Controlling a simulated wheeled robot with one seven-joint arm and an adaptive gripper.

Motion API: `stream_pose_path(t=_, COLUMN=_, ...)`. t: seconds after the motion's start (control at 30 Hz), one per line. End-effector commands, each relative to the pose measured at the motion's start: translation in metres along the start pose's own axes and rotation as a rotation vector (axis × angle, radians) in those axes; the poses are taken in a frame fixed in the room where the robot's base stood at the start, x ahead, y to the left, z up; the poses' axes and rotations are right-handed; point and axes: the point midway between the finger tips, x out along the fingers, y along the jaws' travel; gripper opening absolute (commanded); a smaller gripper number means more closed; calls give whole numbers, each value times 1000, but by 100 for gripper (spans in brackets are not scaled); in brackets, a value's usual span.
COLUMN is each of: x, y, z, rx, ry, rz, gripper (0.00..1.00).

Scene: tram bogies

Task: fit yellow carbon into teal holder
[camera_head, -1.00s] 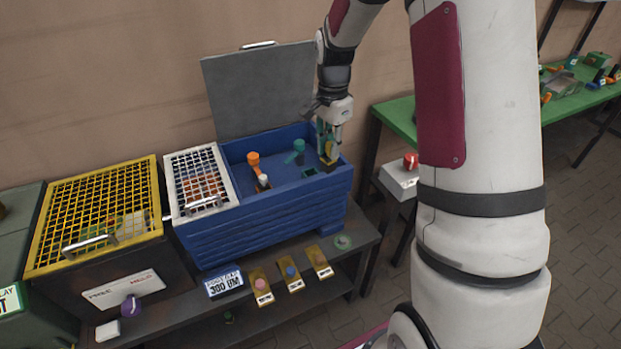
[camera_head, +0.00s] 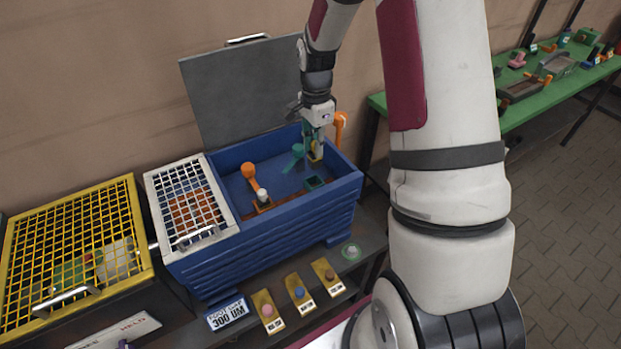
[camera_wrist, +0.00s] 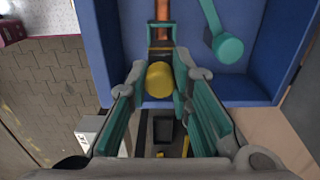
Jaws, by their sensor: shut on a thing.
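My gripper (camera_head: 316,148) is shut on the yellow carbon (camera_wrist: 160,78) and holds it at the back right of the open blue box. In the head view only a little yellow (camera_head: 315,158) shows between the jaws. A teal lever with a round knob (camera_head: 297,149) stands left of my gripper and also shows in the wrist view (camera_wrist: 228,48). My jaws partly hide the carbon.
The blue box (camera_head: 270,232) has its grey lid (camera_head: 240,90) raised behind. Inside, an orange lever (camera_head: 249,171) stands by a white-topped piece (camera_head: 262,195). A white mesh cover (camera_head: 190,205) is at left. Another orange lever (camera_head: 340,125) rises right of my gripper.

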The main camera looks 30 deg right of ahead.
Motion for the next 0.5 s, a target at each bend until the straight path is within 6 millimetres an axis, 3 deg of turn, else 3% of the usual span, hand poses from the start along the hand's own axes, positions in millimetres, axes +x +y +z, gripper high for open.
stream_pose_path(t=0.2, x=38, y=2, z=1, rx=0, ry=-2, rz=3, gripper=0)
stream_pose_path(t=0.5, x=70, y=2, z=0, rx=1, ry=-2, rz=3, gripper=0)
